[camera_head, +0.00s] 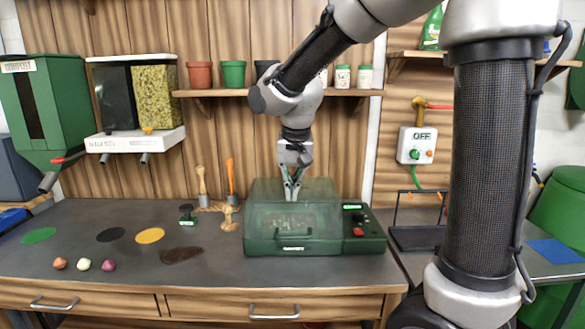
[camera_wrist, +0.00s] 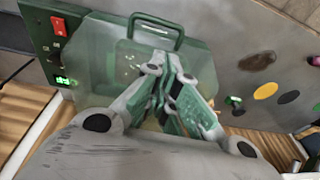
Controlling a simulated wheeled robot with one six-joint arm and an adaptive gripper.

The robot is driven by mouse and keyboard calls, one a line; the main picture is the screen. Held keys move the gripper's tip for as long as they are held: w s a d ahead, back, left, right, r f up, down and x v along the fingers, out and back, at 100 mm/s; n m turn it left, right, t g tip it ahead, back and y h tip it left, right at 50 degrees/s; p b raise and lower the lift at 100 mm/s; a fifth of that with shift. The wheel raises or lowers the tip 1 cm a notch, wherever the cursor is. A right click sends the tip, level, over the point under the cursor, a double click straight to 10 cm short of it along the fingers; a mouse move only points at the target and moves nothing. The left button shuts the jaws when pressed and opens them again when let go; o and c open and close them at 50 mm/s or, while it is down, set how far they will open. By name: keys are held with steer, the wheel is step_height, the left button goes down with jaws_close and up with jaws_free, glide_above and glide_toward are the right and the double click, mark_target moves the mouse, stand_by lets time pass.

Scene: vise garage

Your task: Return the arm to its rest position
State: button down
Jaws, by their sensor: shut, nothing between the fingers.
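My gripper (camera_head: 292,190) is shut and empty. In the head view it hangs pointing down in front of or over the clear lid of a green machine (camera_head: 262,245) on the workbench. In the wrist view my gripper (camera_wrist: 178,95) covers part of that machine's lid (camera_wrist: 98,65); I cannot tell whether the fingertips touch it. My arm reaches in from the upper right of the head view, with its links bent above the bench.
The machine's control panel (camera_head: 358,222) has a red button. A shelf (camera_head: 270,93) with pots (camera_head: 233,74) runs behind my arm. Left on the bench (camera_head: 60,215) lie coloured discs and small round items (camera_head: 108,265). A switch box (camera_head: 416,146) hangs at right.

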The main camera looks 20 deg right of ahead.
steer(key=s+r, duration=0.5)
steer(key=r, duration=0.3)
steer(key=s+d+f+n+t, duration=0.1)
steer(key=s+d+f, duration=0.1)
steer(key=s+d, duration=0.5)
steer(key=s+d+f+n+t, duration=0.1)
steer(key=s+d+n, duration=0.1)
steer(key=s+d, duration=0.5)
steer(key=s, duration=0.3)
steer(key=shift+s+d+f+n, duration=0.25)
steer(key=shift+s+f+n, duration=0.05)
steer(key=shift+s+f, duration=0.1)
steer(key=c, duration=2.2)
jaws_free()
